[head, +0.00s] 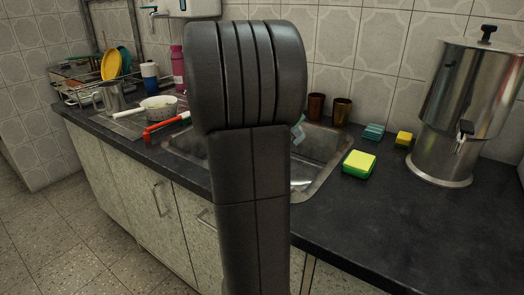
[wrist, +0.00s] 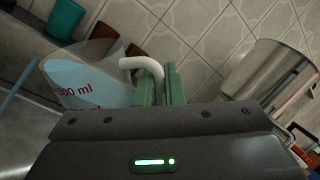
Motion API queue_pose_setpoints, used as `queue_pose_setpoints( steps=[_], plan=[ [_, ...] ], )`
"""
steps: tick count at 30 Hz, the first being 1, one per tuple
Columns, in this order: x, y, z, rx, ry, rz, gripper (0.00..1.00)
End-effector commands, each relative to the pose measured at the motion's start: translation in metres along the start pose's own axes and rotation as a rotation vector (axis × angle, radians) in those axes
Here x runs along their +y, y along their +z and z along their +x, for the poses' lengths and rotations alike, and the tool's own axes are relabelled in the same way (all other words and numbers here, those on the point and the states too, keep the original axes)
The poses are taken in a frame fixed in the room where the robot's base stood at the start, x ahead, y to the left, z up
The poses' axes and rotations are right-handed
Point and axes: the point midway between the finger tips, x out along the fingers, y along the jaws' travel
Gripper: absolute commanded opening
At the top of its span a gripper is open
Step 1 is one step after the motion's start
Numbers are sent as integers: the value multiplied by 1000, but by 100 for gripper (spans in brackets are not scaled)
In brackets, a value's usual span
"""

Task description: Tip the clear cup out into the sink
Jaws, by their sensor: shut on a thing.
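The clear cup (wrist: 85,85) shows in the wrist view, with red "300 ml" marking and pale blue liquid inside. The cup is tilted. A thin blue streak (wrist: 20,86) runs from its lip to the lower left and looks like liquid pouring out. My gripper (wrist: 157,88) has green fingers shut on the cup's white handle (wrist: 146,66). The steel sink (head: 318,158) is set in the dark counter in the head view, and its basin (wrist: 22,130) shows behind the cup in the wrist view. My arm hides most of the cup and gripper in the head view.
Two brown tumblers (head: 316,106) (head: 342,111) stand behind the sink. A green-yellow sponge (head: 359,163), smaller sponges (head: 373,132) (head: 404,139) and a steel dispenser (head: 464,110) are to its right. A white pot (head: 160,108) and dish rack (head: 92,90) are left. The front-right counter is clear.

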Motion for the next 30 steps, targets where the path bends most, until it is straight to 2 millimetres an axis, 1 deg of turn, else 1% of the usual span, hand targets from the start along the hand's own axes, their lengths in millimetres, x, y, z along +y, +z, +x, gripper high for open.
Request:
queue_pose_setpoints(
  steps=[30],
  plan=[
    [-4, 13, 1, -39, -11, -106, 0]
  ],
)
